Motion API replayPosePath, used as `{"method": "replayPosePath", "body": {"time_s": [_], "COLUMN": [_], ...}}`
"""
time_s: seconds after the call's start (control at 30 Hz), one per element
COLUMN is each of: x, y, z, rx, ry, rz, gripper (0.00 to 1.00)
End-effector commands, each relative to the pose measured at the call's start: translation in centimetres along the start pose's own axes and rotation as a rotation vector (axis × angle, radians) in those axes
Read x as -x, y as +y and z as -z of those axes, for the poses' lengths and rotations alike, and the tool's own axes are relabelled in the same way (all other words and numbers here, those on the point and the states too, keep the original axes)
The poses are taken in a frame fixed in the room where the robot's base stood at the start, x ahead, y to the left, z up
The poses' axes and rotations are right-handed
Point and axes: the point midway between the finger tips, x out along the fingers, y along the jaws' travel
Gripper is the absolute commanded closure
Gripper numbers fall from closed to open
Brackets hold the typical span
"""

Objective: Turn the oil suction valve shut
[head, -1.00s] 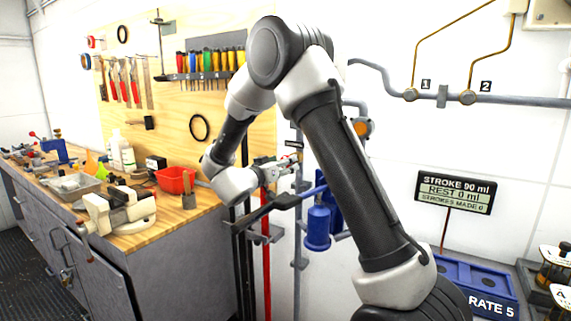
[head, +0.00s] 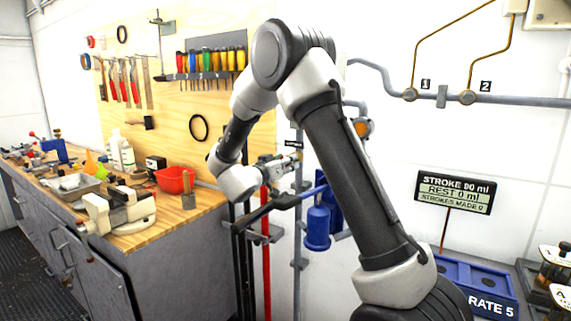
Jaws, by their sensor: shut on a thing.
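The oil suction valve (head: 299,157) is on the upright grey pipe against the white wall, left of my upper arm link in the head view. A small dark label sits just above it, too small to read surely. My gripper (head: 291,161) reaches in from the left and is shut at the valve, on its handle. The fingers cover most of the handle, so its exact angle cannot be told.
A blue hand pump (head: 318,222) with a dark lever (head: 266,211) is just below my gripper. The workbench (head: 185,235) with a red bin (head: 173,180) is at left. A stroke display (head: 454,192) and a blue box (head: 470,280) are at right.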

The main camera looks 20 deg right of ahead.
Motion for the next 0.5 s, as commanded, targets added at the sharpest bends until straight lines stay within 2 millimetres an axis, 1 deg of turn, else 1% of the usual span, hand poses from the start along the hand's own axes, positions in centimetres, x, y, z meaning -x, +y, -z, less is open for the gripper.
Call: {"method": "replayPosePath", "body": {"time_s": [0.27, 0.5], "x": [0.01, 0.02], "y": [0.02, 0.05], "z": [0.0, -0.01], "rx": [-0.128, -0.336], "ry": [0.0, 0.0], "rz": [0.0, 0.0], "gripper": [0.82, 0.82]}}
